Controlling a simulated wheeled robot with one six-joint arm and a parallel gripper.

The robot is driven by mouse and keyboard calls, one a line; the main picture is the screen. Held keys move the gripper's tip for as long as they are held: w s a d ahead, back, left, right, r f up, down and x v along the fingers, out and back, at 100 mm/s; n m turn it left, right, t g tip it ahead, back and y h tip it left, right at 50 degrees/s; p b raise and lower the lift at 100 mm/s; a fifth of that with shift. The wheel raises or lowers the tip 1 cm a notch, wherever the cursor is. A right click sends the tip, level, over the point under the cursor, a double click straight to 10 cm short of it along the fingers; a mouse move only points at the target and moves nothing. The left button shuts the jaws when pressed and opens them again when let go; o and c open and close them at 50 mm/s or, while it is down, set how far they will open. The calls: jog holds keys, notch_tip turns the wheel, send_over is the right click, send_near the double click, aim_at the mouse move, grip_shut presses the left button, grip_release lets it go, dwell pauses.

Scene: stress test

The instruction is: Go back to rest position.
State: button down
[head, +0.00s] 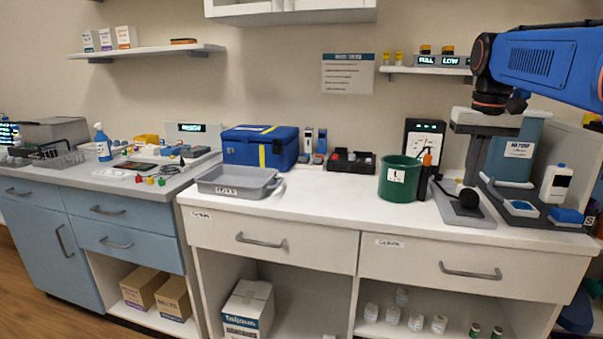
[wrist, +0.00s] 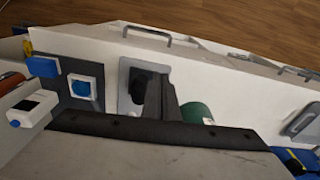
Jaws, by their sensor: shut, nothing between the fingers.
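My blue arm (head: 545,62) reaches in from the upper right of the head view, above the right end of the white counter. Its dark wrist end hangs over the grey and teal bench machine (head: 515,155). In the wrist view my gripper (wrist: 162,85) shows as dark fingers close together, with nothing seen between them. The fingers are above the counter, and a grey plate with a black round part (wrist: 140,85) shows beside them.
A green bin (head: 399,180), a grey tray (head: 238,182) and a blue cooler bag (head: 260,146) stand on the counter. A white bottle (head: 556,184) stands beside the machine. A wall shelf (head: 430,71) is left of my arm. The counter's front middle (head: 330,212) is clear.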

jog(key=s+a+f+t, duration=0.1)
jog(key=s+a+f, duration=0.2)
jog(key=s+f, duration=0.5)
jog(key=s+a+f+n+t, duration=0.1)
jog(key=s+a+f, duration=0.3)
jog(key=s+f, duration=0.4)
jog(key=s+a+f+n+t, duration=0.1)
jog(key=s+a+f, duration=0.2)
jog(key=s+f, duration=0.5)
jog(key=shift+a+f+t, duration=0.3)
jog(key=shift+f+t, duration=0.1)
jog(key=shift+f, duration=0.1)
